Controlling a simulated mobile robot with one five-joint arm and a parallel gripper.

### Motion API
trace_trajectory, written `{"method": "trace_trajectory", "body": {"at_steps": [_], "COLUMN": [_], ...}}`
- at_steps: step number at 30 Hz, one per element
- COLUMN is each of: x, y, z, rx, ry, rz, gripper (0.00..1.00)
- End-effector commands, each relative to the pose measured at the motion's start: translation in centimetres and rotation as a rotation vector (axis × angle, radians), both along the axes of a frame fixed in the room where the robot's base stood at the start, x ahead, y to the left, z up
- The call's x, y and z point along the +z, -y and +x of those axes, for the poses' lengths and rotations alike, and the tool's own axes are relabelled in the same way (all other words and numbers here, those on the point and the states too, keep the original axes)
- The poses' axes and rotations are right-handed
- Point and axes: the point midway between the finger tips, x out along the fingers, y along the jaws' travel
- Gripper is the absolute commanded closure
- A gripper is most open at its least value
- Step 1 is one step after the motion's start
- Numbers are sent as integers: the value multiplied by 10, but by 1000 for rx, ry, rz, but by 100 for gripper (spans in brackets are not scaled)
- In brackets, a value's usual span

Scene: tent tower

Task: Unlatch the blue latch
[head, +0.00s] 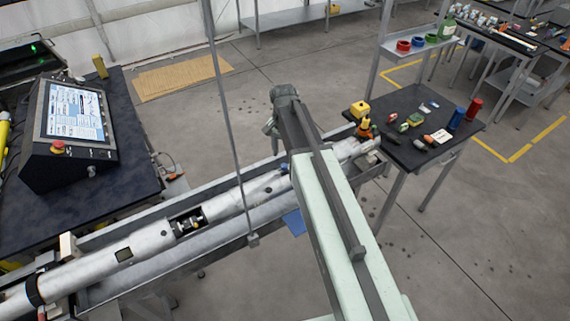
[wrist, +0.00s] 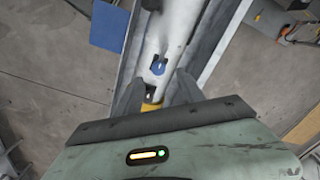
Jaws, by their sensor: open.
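The blue latch (wrist: 158,66) shows in the wrist view as a small blue piece on the pale tube (wrist: 174,40), just beyond my fingertips. My gripper (wrist: 157,86) is open, its two dark fingers apart on either side of the tube's line, with nothing clearly held. A yellow band (wrist: 152,106) and a small dark fitting show between the fingers. In the head view the long white tube (head: 140,243) lies in its metal trough, and my arm crosses over its right part.
A console with a screen (head: 75,112) stands on the dark bench at left. A table with tools (head: 420,150) stands at right. A thin grey pole (head: 228,120) rises in front of the trough. A blue sheet (wrist: 108,25) lies beside the trough.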

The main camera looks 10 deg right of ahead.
Motion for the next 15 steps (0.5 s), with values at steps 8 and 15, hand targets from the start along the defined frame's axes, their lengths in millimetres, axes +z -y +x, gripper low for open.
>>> {"method": "trace_trajectory", "body": {"at_steps": [8, 15], "x": [-54, -55], "y": [3, 4], "z": [0, 0], "rx": [-4, -5], "ry": [0, 0], "rz": [0, 0], "gripper": [54, 54]}}
